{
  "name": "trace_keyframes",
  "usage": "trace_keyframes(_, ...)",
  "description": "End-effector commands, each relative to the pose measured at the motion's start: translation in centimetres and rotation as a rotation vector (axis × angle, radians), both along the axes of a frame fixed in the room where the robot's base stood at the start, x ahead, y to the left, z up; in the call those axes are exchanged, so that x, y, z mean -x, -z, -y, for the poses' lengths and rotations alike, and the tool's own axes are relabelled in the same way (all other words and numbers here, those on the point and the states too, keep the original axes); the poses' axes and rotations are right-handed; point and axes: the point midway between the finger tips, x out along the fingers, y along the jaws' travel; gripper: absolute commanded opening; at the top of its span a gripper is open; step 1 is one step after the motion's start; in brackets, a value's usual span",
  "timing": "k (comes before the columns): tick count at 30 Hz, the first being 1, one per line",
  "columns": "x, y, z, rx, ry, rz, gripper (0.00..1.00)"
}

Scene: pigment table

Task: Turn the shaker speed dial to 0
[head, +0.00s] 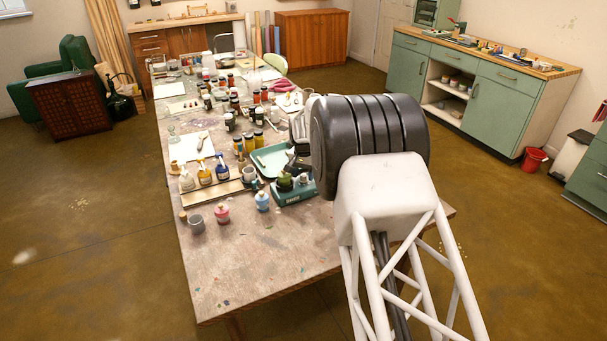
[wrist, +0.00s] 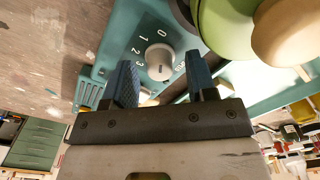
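The shaker (head: 296,193) is a small teal box on the table in the head view, with a green jar on top. In the wrist view its teal panel (wrist: 113,47) carries a round pale speed dial (wrist: 159,61), with the numbers 0, 1, 2 and 3 printed around its left side. I cannot tell which number the dial points to. My gripper (wrist: 160,70) is open, with one blue-grey finger to each side of the dial. A gap shows between the dial and each finger. In the head view the dial is too small to make out.
A green rounded thing and a tan rounded thing (wrist: 287,30) stand close to the right finger in the wrist view. Near the shaker are a teal tray (head: 272,160), a blue jar (head: 262,200), a pink jar (head: 222,213) and several bottles. The table's front (head: 260,260) is clear.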

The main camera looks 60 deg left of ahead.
Motion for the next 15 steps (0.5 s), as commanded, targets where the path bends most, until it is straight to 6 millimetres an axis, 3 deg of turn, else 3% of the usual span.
trace_keyframes(8,0.0,-0.4,0.0,-0.001,0.000,0.001,0.52)
trace_keyframes(15,0.0,-2.5,0.0,-0.001,0.000,0.001,0.52)
